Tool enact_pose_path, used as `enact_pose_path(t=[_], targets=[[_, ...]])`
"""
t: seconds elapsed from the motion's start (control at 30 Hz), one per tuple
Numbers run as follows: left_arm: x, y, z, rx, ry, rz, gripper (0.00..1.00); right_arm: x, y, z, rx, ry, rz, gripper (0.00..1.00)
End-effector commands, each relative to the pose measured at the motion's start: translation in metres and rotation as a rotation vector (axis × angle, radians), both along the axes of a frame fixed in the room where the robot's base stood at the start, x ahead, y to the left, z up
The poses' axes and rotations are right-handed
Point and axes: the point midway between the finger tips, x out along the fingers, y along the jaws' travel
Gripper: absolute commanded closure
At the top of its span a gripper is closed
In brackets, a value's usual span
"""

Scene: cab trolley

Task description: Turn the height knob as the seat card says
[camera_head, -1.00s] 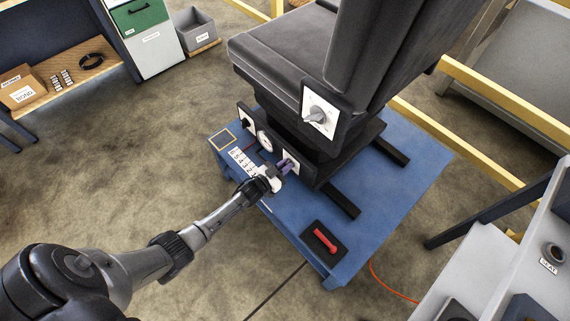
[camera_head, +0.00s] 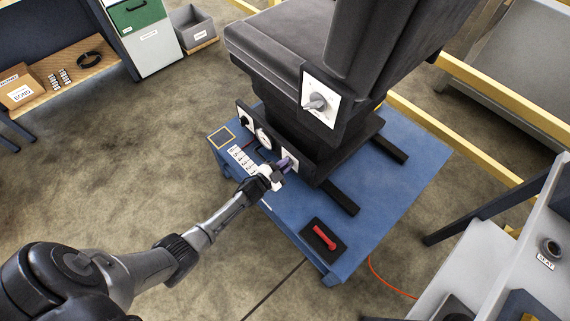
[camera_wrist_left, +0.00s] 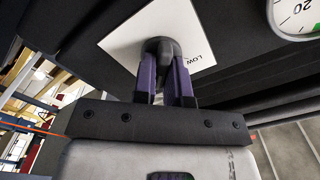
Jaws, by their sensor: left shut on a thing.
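My left gripper (camera_head: 281,168) is at the small panel low on the side of the black seat (camera_head: 270,60). Its purple fingers (camera_wrist_left: 163,78) are shut on a dark round knob, the height knob (camera_wrist_left: 160,46). The knob sits on a white plate (camera_wrist_left: 125,40) whose visible word reads "LOW". In the head view the gripper hides most of this knob. A round gauge (camera_head: 263,138) is beside it; in the wrist view the gauge (camera_wrist_left: 297,14) shows "20". I cannot make out a readable seat card. My right gripper is not in view.
The seat stands on a blue platform (camera_head: 395,190). A numbered white strip (camera_head: 241,160) and a red handle (camera_head: 324,236) are near its front edge. A grey knob (camera_head: 315,103) is higher on the seat. A grey stand (camera_head: 485,255) is at right. Open floor lies left.

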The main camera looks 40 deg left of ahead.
Motion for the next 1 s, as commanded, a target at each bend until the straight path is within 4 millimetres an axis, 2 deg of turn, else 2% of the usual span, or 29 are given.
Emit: enact_pose_path(t=[0.6, 0.63, 0.7, 0.87, 1.0], targets=[[0.0004, -0.0005, 0.0014, 0.036, -0.009, -0.001, 1.0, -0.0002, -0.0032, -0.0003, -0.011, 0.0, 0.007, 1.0], [0.0004, -0.0005, 0.0014, 0.036, -0.009, -0.001, 0.85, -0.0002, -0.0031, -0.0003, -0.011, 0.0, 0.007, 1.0], [0.0004, -0.0005, 0.0012, 0.036, -0.008, -0.002, 0.78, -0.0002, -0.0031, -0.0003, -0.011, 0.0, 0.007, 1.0], [0.0003, -0.0004, 0.0006, 0.034, -0.007, -0.001, 0.63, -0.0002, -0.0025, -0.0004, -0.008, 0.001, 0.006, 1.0], [0.0001, -0.0003, 0.0003, 0.034, -0.006, 0.0, 0.62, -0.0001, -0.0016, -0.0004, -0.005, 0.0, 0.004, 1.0]])
